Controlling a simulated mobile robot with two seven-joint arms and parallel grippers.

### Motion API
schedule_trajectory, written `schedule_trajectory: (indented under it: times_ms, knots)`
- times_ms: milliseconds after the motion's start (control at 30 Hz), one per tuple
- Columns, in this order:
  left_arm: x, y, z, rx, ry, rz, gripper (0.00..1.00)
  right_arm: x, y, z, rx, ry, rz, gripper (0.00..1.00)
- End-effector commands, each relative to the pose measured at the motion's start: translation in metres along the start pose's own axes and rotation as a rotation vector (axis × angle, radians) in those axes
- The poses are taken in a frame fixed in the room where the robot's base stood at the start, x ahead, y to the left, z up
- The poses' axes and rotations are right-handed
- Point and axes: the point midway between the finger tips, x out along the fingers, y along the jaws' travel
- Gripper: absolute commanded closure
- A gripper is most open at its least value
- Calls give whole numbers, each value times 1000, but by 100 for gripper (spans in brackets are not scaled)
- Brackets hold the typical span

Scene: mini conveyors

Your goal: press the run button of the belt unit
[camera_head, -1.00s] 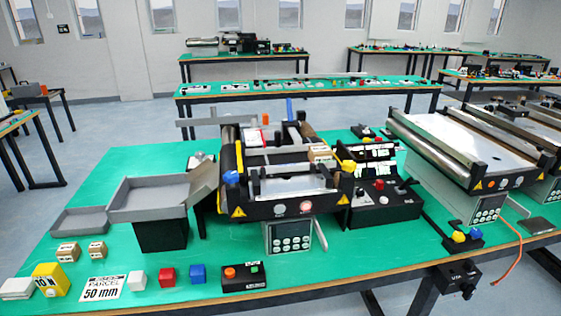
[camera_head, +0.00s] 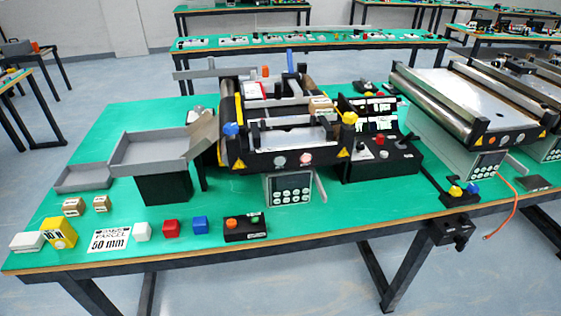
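The belt unit (camera_head: 250,165) stands in the middle of the green table. Its black front panel carries a pale round button (camera_head: 279,160) and a pinkish-red round button (camera_head: 306,158); their labels are too small to read. A grey keypad box (camera_head: 290,189) with several buttons hangs below the panel. A separate black box (camera_head: 245,236) near the table's front edge has an orange button (camera_head: 232,224) and a green button (camera_head: 255,219). I cannot read which button is marked run. Neither of my grippers is in view.
Grey trays (camera_head: 150,150) stand left of the belt unit. Red (camera_head: 171,228), blue (camera_head: 200,225) and white cubes lie along the front beside a "50 mm" card (camera_head: 109,238). A black control box (camera_head: 385,160) and another conveyor (camera_head: 480,90) stand to the right.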

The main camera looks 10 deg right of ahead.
Motion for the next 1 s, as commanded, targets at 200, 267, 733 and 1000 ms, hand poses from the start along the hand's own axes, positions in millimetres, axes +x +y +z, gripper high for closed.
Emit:
schedule_trajectory:
  times_ms: [200,267,733,1000]
  knots:
    - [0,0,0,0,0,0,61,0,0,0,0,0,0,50]
    - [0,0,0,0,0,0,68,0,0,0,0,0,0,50]
    - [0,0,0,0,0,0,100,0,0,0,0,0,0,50]
    - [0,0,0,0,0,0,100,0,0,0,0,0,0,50]
